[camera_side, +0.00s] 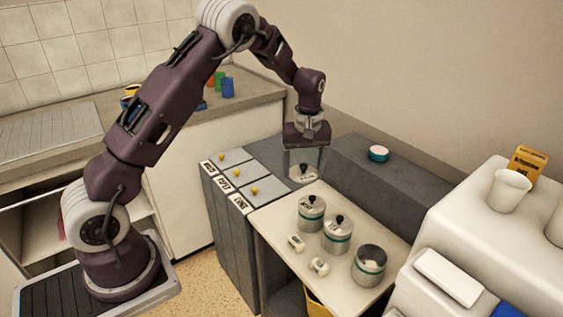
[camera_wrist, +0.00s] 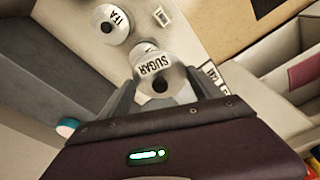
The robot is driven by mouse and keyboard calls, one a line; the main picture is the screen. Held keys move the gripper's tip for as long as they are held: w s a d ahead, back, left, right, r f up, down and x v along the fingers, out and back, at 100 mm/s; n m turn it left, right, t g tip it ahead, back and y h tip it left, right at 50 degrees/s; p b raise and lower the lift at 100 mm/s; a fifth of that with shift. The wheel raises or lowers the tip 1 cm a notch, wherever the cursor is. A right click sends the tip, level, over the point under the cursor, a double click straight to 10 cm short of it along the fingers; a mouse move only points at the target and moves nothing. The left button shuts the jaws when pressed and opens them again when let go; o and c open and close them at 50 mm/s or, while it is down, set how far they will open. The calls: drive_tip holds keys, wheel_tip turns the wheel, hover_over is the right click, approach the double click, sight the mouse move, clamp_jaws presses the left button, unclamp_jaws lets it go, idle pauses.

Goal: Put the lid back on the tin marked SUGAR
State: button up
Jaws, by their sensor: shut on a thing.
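My gripper (camera_side: 304,176) is shut on a round grey lid with a black knob (camera_side: 303,168) and holds it above the far left part of the pale table. In the wrist view the lid's black knob (camera_wrist: 160,85) is between the fingers, and the word SUGAR shows beside it, apparently on the lid. An open metal tin (camera_side: 370,268) with a teal band stands at the table's right, apart from the gripper; its marking cannot be read. Two tins with black-knobbed lids stand left of it: one (camera_side: 311,212), and a middle one (camera_side: 337,236). One tin (camera_wrist: 112,25) reads TEA.
Two small pale objects (camera_side: 296,243) (camera_side: 319,266) lie at the table's front. A grey ledge behind bears a teal-and-white round thing (camera_side: 378,153). Grey bins with yellow knobs (camera_side: 237,175) stand at left. A white raised surface with a cup (camera_side: 509,190) stands at right.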

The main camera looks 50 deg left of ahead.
drive_tip(key=w+d+m, duration=0.2)
drive_tip(key=d+m, duration=0.2)
drive_tip(key=d, duration=0.8)
drive_tip(key=w+d+m, duration=0.2)
drive_tip(key=d+m, duration=0.2)
drive_tip(key=d, duration=0.7)
wheel_tip(320, 180, down, 11)
drive_tip(key=shift+s+d+f+t+h, duration=0.2)
drive_tip(key=shift+d+t+h, duration=0.1)
drive_tip(key=shift+d, duration=0.1)
drive_tip(key=shift+f, duration=0.15)
drive_tip(key=shift+c, duration=0.2)
idle(0.4)
drive_tip(key=o, duration=1.4)
drive_tip(key=shift+o, duration=0.2)
